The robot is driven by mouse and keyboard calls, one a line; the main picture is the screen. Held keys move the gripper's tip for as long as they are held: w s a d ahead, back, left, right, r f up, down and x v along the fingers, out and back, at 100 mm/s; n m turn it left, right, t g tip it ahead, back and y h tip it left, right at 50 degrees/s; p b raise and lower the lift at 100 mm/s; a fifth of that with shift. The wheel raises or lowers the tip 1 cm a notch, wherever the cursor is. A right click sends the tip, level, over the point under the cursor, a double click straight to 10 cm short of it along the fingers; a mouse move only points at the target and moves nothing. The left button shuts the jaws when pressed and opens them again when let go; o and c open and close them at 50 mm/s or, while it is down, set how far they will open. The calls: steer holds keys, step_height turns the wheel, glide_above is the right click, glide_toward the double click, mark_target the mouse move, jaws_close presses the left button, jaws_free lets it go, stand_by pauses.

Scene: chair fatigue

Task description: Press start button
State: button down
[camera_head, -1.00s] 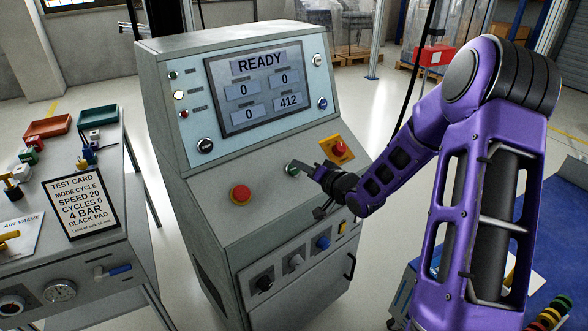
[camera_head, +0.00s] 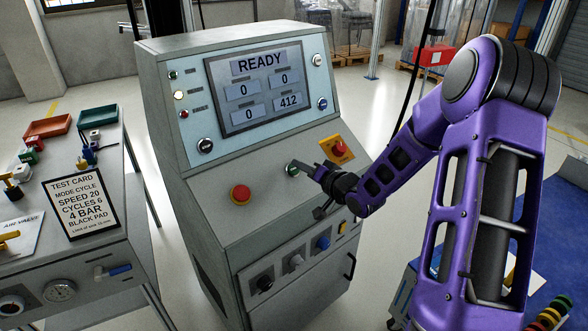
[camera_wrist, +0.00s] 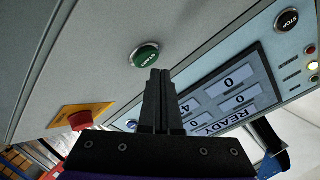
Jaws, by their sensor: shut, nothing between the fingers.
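The green start button (camera_wrist: 145,56) sits on the sloped panel of the grey control console (camera_head: 215,215). In the head view the start button (camera_head: 292,169) is just at the tip of my gripper (camera_head: 306,168). In the wrist view my gripper (camera_wrist: 160,75) is shut and empty, its fingertips just beside the lower right edge of the button. I cannot tell whether they touch it. The console screen (camera_head: 262,88) reads READY, with zeros in three fields and 412 in the fourth.
A red mushroom button (camera_head: 241,194) is left of the start button. A red knob on a yellow plate (camera_head: 339,149) is close to its right. A black stop button (camera_wrist: 287,19) shows in the wrist view.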

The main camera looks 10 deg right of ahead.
steer(key=shift+f, duration=0.1)
steer(key=shift+w+a+f, duration=0.1)
steer(key=shift+w+f, duration=0.15)
stand_by(0.3)
steer(key=shift+w+a+f, duration=0.1)
steer(key=shift+w+f, duration=0.05)
steer(key=shift+f, duration=0.2)
stand_by(0.6)
steer(key=shift+r, duration=0.15)
steer(key=shift+s+d+r+p, duration=0.2)
steer(key=shift+s+r+p, duration=0.25)
steer(key=shift+r, duration=0.1)
steer(key=shift+r, duration=0.1)
